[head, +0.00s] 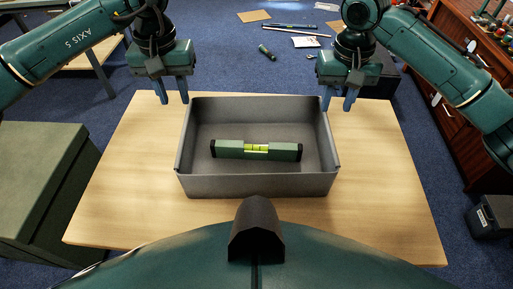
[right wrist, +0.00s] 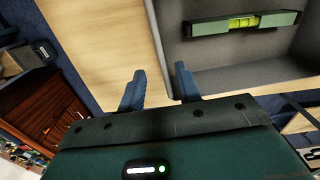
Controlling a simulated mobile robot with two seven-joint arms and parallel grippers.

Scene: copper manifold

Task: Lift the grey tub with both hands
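The grey tub (head: 258,186) stands on a light wooden table, open at the top, with a green spirit level (head: 230,149) lying inside. My left gripper (head: 174,92) is open and empty near the tub's far left corner. My right gripper (head: 338,98) is open and empty near the far right corner. In the right wrist view, the tub (right wrist: 225,78) has its side wall between the two fingertips of my right gripper (right wrist: 160,72) in the picture. I cannot tell whether the fingers reach down past the rim.
The wooden table (head: 385,190) is bare around the tub. A green box (head: 40,180) stands at the left, and a wooden cabinet (head: 455,110) at the right. Several tools and papers lie on the blue floor (head: 225,60) behind the table.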

